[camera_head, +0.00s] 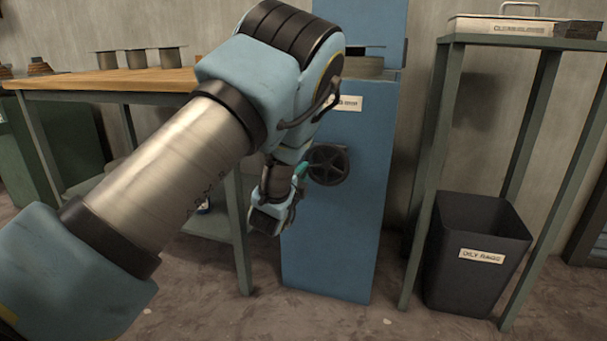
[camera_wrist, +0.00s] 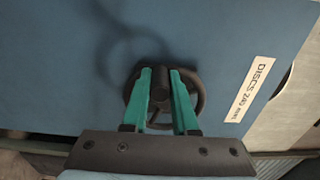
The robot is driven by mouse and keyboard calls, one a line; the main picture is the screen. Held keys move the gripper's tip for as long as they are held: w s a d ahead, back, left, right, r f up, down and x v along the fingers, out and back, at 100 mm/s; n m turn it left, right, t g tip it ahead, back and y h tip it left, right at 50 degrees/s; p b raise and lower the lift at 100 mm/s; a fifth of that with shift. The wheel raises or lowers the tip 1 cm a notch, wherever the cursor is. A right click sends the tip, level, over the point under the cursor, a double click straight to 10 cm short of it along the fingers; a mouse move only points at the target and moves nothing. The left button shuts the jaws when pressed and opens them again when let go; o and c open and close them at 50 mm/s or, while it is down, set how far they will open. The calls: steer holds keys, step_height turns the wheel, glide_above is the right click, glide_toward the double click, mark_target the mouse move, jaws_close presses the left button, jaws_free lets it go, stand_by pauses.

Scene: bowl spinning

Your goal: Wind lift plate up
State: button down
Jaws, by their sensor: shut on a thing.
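A blue machine cabinet (camera_head: 335,235) stands in the middle of the head view, with a dark spoked handwheel (camera_head: 330,165) on its front. In the wrist view the handwheel (camera_wrist: 200,92) lies between and behind the two teal fingers of my gripper (camera_wrist: 162,80). In the head view my gripper (camera_head: 300,172) reaches the wheel from the left. The lift plate is not clearly seen; a grey metal part (camera_head: 365,66) shows at the cabinet's top, partly hidden by my arm.
A wooden-topped table (camera_head: 110,80) with metal cylinders (camera_head: 138,58) stands left, close to my arm. A green metal stand (camera_head: 500,42) bears a flat tray on the right. A black bin (camera_head: 475,255) labelled as oily rags stands under it. Floor shows between cabinet and stand.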

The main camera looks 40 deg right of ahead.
stand_by(0.4)
steer(key=c, duration=0.7)
jaws_free()
steer(key=p+v, duration=0.2)
steer(key=v, duration=0.8)
steer(key=shift+s+a, duration=0.2)
steer(key=shift+a, duration=0.15)
